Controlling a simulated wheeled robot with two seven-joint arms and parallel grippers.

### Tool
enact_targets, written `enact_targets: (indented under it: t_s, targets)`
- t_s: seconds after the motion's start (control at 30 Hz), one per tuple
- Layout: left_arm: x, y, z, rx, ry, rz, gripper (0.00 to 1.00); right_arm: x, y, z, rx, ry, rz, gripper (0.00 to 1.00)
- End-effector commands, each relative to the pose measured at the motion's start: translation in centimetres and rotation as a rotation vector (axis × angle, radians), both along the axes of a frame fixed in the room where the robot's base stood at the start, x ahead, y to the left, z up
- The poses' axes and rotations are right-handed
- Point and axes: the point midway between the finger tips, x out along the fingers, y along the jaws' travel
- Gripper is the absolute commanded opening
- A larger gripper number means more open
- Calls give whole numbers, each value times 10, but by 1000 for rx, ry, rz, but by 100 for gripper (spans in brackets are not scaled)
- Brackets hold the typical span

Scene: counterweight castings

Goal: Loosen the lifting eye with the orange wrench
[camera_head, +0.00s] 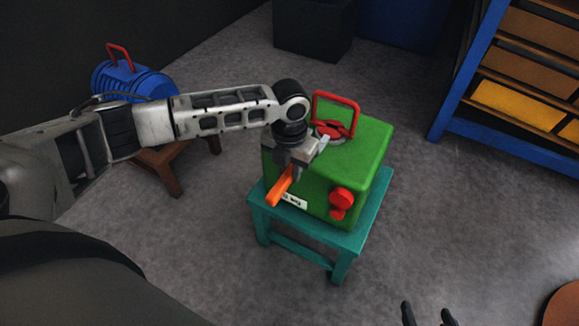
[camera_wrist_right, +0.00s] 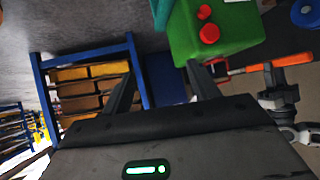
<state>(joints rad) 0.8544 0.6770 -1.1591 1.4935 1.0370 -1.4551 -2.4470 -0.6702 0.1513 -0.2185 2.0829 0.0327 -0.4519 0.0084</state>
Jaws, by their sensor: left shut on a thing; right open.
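A green casting (camera_head: 345,165) sits on a teal stool (camera_head: 300,228), with a red lifting eye (camera_head: 336,98) upright on top. The casting also shows upside down in the right wrist view (camera_wrist_right: 230,30). My left gripper (camera_head: 296,165) is shut on the orange wrench (camera_head: 280,186), just beside the casting's near left top edge. The wrench handle points down toward me and also shows in the right wrist view (camera_wrist_right: 285,63). The wrench's head is partly hidden by the gripper; whether it touches the eye I cannot tell. My right gripper (camera_head: 428,314) is open and empty, away from the casting.
Red knobs (camera_head: 341,202) stick out of the casting's front. A blue casting (camera_head: 130,80) with a red handle sits on a brown stool (camera_head: 170,180) at left. A blue shelf (camera_head: 455,95) with bins stands at right. Floor around the teal stool is clear.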

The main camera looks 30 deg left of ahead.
Motion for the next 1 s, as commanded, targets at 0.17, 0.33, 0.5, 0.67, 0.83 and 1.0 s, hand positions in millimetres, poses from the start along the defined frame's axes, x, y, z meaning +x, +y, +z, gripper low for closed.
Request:
enact_targets:
  t_s: [0.17, 0.33, 0.5, 0.67, 0.83, 1.0]
  targets:
    - [0, 0, 2, -1, -1, 2, 0, 0, 0, 3, 0, -1, 0, 60]
    - [1, 0, -5, -2, -2, 1, 0, 1, 0, 2, -6, -3, 1, 60]
    - [3, 0, -18, -2, -2, 3, 0, 1, 1, -6, 5, -1, -1, 60]
    - [5, -1, -31, -2, -2, 2, 0, 4, 3, -5, 26, -17, -5, 60]
    - [7, -1, -44, -1, -3, 2, 0, 6, 6, -5, 46, -29, -13, 60]
    - [9, -1, -58, -1, -3, 3, 0, 4, 7, -11, 65, -27, -18, 60]
